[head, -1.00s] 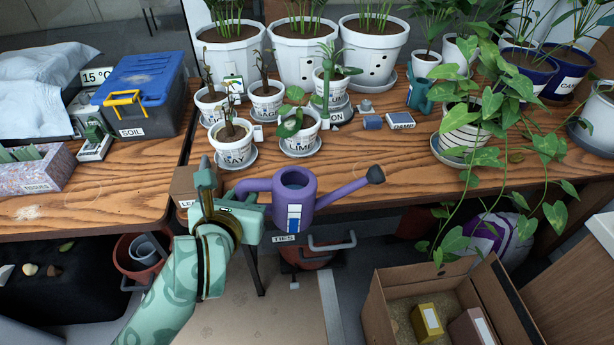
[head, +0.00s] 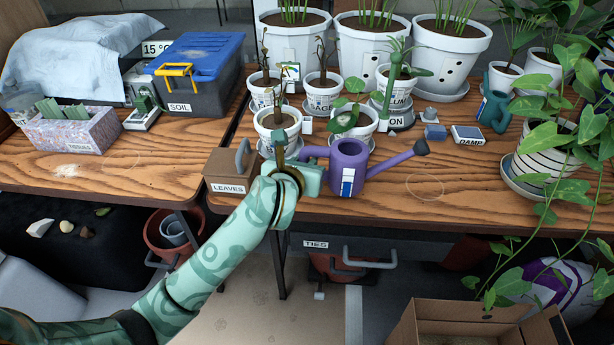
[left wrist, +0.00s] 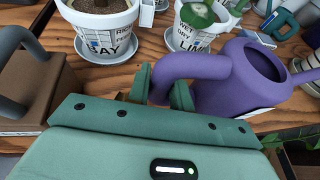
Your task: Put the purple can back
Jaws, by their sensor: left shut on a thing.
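The purple watering can (head: 349,172) is upright at the front of the wooden table (head: 480,205), its spout pointing right. My left gripper (head: 298,170) is shut on the can's handle at its left side. In the left wrist view, the handle of the purple can (left wrist: 232,80) passes between the two green fingers of my left gripper (left wrist: 163,88). I cannot tell whether the can's base touches the wood. A faint pale ring (head: 425,188) shows on the bare wood to the right of the can. My right gripper is not in view.
A brown LEAVES box (head: 228,184) stands left of my gripper. Small white pots labelled BAY (head: 277,121) and LIM (head: 352,124) stand close behind. A trailing plant in a striped pot (head: 540,155) stands at the right. The wood around the ring is clear.

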